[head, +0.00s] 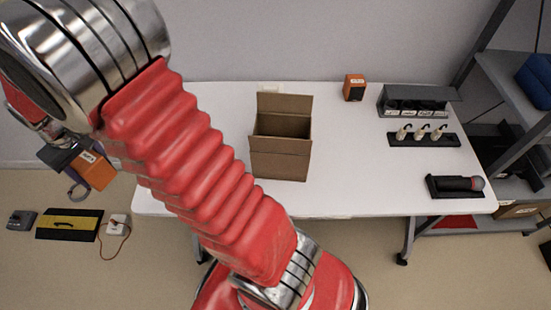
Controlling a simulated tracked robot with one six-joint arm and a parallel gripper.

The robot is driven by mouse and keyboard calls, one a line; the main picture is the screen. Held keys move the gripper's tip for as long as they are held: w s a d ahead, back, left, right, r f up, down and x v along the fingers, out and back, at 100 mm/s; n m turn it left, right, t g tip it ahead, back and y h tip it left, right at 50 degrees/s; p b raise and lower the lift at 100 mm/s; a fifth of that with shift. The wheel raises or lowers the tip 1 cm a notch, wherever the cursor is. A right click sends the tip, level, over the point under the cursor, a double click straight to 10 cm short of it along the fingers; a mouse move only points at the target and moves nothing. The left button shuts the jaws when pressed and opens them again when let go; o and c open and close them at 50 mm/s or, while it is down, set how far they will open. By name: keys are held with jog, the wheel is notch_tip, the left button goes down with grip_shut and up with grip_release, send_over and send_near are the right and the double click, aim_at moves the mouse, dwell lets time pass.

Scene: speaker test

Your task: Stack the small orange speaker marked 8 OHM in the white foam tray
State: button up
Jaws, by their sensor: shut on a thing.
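My gripper (72,163) is at the far left, beyond the table's left edge and above the floor. It is shut on an orange box-shaped speaker (95,173) with a small white label, too small to read. The speaker is tilted and clear of any surface. A second orange speaker (354,87) with a dark side and a small label stands on the table's back edge, right of the middle. I cannot make out a white foam tray in this view; my arm covers part of the table's left side.
An open cardboard box (281,162) stands mid-table. At right are a dark grey case (425,97), a dark holder with white pieces (423,140) and a microphone (460,184) in a dark tray. Shelves (515,80) stand right. A black-yellow item (69,225) lies on the floor.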

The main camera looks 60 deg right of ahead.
jog(key=s+d+r+m, duration=0.2)
jog(key=d+r+m, duration=0.1)
jog(key=d, duration=0.7)
jog(key=s+d+r+m, duration=0.2)
jog(key=s+d+r, duration=0.1)
jog(key=d, duration=0.7)
jog(key=s+d+r+m+h, duration=0.1)
jog(key=s+d+r+m, duration=0.25)
jog(key=s+d, duration=0.35)
jog(key=s+d+r+m, duration=0.2)
jog(key=s+d+m, duration=0.2)
jog(key=s+d, duration=0.3)
jog(key=s+d+r+m+g, duration=0.1)
jog(key=s+d+r+m, duration=0.1)
jog(key=s+m, duration=0.5)
jog(key=s+d+r+m+g, duration=0.15)
jog(key=s+m, duration=0.25)
jog(key=s, duration=0.7)
notch_tip(320, 180, down, 14)
jog(key=s+a+m, duration=0.1)
jog(key=m, duration=0.2)
jog(key=shift+s+a, duration=0.15)
jog(key=shift+s, duration=0.2)
